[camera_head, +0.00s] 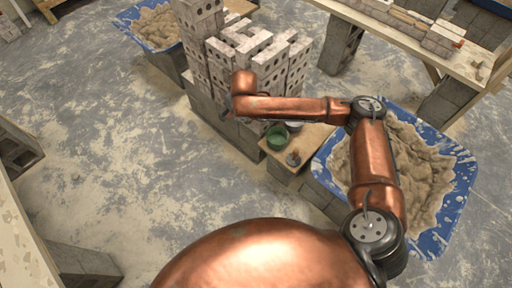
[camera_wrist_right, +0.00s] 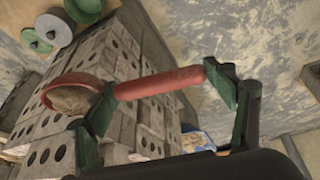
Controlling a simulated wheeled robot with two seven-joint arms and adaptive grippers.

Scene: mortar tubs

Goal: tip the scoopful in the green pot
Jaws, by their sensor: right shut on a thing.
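My right gripper (camera_wrist_right: 165,95) is shut on a red scoop (camera_wrist_right: 160,84), whose handle lies across between the green fingers in the right wrist view. The scoop's bowl (camera_wrist_right: 70,94) holds a grey-brown load. In the head view the gripper is mostly hidden behind my copper arm, over the stacked bricks; a small bit of red shows there. The green pot (camera_head: 277,138) stands on a small wooden board beside the bricks, right of and nearer than the gripper. A green pot also shows at the upper left of the wrist view (camera_wrist_right: 85,8), apart from the scoop. My left gripper is not in view.
A tall stack of perforated bricks (camera_head: 262,62) stands left of the board (camera_head: 312,138). The board also bears a grey pot (camera_head: 294,125) and a small dark item (camera_head: 293,158). A blue mortar tub (camera_head: 462,185) stands right, another (camera_head: 128,18) at the back left.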

